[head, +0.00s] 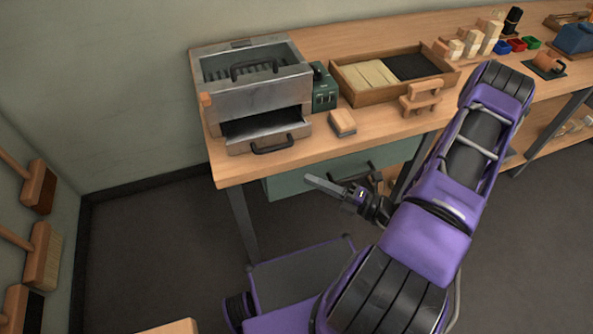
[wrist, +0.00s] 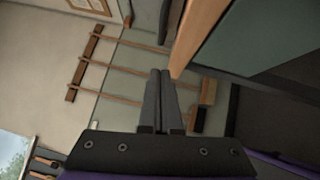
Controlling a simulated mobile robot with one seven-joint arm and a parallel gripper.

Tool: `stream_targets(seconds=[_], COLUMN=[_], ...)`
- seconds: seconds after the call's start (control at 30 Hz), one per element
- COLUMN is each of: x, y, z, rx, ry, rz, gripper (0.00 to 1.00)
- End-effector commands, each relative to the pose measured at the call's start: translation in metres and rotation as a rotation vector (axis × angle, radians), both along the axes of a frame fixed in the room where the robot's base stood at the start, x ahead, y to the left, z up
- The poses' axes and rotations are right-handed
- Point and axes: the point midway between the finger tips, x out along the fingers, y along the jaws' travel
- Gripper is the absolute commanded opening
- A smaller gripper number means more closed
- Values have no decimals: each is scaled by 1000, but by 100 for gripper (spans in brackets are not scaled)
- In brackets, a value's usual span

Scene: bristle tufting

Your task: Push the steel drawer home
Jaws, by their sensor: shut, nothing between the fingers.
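The steel drawer (head: 270,140) is the low part of a grey steel unit (head: 262,97) at the left end of the workbench. It stands partly out, and its dark inside shows behind the front. A black bar handle (head: 273,146) is on its front. My gripper (head: 309,180) is shut and empty. In the head view it appears below and right of the drawer, in front of the bench, apart from the drawer. In the wrist view the fingers (wrist: 160,76) are together, pointing past the bench edge towards the wall. The steel drawer is not recognisable there.
A green drawer (head: 310,178) with a black handle is under the bench top (head: 235,172). A wooden-backed brush (head: 342,122), a green box (head: 322,92) and a wooden tray (head: 375,97) are right of the steel unit. Brushes (head: 42,255) hang on the left wall.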

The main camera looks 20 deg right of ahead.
Motion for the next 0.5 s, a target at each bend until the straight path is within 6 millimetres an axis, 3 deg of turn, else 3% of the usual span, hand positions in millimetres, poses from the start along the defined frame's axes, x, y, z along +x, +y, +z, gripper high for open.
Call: stream_targets(seconds=[0.27, 0.5], x=[-20, -20], y=[-22, -25], z=[1, 46], rx=[-1, -13], ry=[13, 265], rz=[2, 13], gripper=[0, 0])
